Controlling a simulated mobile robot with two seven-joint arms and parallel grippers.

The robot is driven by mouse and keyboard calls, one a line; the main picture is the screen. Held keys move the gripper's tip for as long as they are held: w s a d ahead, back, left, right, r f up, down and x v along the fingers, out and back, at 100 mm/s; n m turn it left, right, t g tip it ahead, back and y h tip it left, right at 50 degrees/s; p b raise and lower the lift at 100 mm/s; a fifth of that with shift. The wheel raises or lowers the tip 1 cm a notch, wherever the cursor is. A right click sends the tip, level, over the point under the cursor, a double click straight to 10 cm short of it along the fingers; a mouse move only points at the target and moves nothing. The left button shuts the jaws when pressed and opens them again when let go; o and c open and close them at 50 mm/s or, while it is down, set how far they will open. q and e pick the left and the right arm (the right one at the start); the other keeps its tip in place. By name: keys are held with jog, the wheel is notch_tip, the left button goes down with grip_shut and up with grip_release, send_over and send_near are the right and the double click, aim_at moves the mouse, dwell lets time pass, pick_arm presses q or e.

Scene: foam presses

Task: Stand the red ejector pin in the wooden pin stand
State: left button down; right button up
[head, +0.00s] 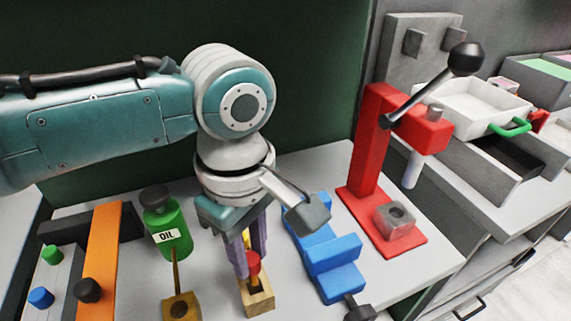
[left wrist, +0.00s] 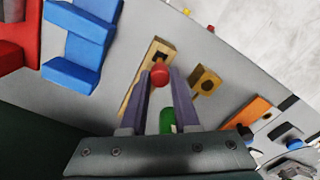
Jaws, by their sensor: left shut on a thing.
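My left gripper (head: 250,268) points down and is shut on the red ejector pin (head: 253,262). The pin's round red end shows between the fingertips in the left wrist view (left wrist: 159,76); the rest of it is mostly hidden. The wooden pin stand (head: 262,301) is a long block under and just in front of the fingertips. In the left wrist view the stand (left wrist: 134,101) has a dark opening near its far end, beside the red end. I cannot tell whether the pin touches the stand. My right gripper is not in view.
A green oil bottle (head: 170,228) and a small wooden block with a dark hole (head: 182,311) stand to the left. A blue stepped fixture (head: 332,264) is close on the right, with the red press (head: 374,150) behind it. An orange bar (head: 102,250) lies far left.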

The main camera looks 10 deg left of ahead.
aim_at(254, 283)
pick_arm(q)
jog(key=shift+r, duration=0.1)
jog(key=shift+p, duration=0.45)
dwell(0.4)
jog(key=shift+p, duration=0.35)
jog(key=shift+f+b, duration=1.8)
jog(key=shift+f, duration=0.85)
jog(key=c, duration=0.6)
grip_release()
